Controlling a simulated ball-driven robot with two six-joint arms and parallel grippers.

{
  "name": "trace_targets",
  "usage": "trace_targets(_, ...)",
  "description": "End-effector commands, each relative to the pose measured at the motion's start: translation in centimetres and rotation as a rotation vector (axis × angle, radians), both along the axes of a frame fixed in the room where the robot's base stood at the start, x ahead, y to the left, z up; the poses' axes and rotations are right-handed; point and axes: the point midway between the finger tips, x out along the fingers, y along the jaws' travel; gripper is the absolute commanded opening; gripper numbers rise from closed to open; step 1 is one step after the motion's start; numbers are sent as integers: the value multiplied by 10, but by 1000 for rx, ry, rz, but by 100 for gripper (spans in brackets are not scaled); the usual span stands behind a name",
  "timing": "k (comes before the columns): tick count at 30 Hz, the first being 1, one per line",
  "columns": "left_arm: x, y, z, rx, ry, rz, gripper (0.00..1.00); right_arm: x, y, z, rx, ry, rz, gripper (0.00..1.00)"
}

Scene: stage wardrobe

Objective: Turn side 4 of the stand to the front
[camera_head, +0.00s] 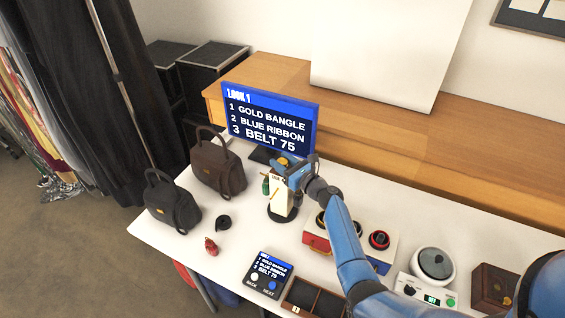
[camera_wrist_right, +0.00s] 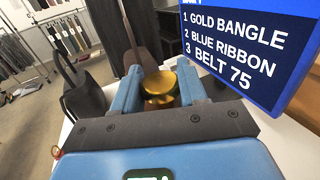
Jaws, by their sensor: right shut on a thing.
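The stand (camera_head: 280,205) is a white upright post on a dark round base, in the middle of the white table. A small green item (camera_head: 265,186) hangs at its left, and a gold peg sticks out of the pale face seen here. The small lettering at the top of that face is too small to read surely. My right gripper (camera_head: 287,166) is above the stand, shut on its gold knob. The gold knob (camera_wrist_right: 160,90) shows between both fingers in the right wrist view. The gripper hides part of the stand's top. My left gripper is not in view.
A screen (camera_head: 270,115) listing look 1 stands behind the stand. Two dark handbags (camera_head: 218,168) and a coiled black belt (camera_head: 223,222) are to the left. A red item (camera_head: 211,246), a button panel (camera_head: 267,275) and a compartment tray (camera_head: 315,299) are in front.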

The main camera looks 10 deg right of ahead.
Motion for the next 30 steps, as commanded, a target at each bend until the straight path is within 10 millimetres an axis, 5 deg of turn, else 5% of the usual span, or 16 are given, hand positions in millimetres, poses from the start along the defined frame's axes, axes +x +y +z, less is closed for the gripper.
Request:
trace_targets(4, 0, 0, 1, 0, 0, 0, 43, 3, -1, 9, 4, -14, -2, 0)
trace_targets(5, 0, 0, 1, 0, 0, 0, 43, 3, -1, 9, 4, -14, -2, 44)
trace_targets(9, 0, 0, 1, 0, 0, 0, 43, 3, -1, 9, 3, -13, -2, 63)
trace_targets(20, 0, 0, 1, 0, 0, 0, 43, -2, -2, 3, 1, -5, -2, 63)
trace_targets(30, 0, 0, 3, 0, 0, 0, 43, -38, -24, 2, 1, -5, -4, 63)
